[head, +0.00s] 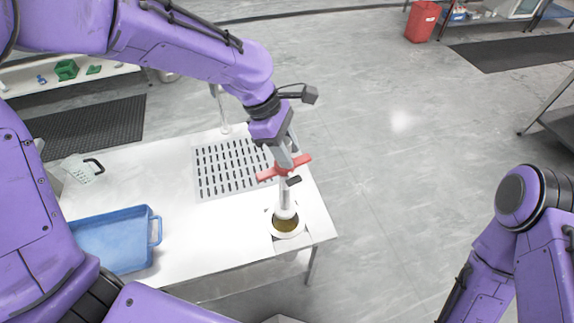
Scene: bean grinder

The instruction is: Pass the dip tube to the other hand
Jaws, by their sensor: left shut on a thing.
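My left gripper (284,169) reaches over the right end of the white table and points down. It is shut on the dip tube (285,197), a pale upright tube below its red fingers. The tube's lower end is at a round white container (287,232) with brownish contents, near the table's front right corner. I cannot tell whether the tube's end is inside the container or just above it. My right arm is at the right edge of the picture, away from the table, and its gripper is out of view.
The white table (150,168) holds a blue tray (112,238) at the left, a white jug with a dark handle (82,168), and a slotted grey grate (225,170) behind the container. The floor to the right of the table is clear. A red bin (422,22) stands far back.

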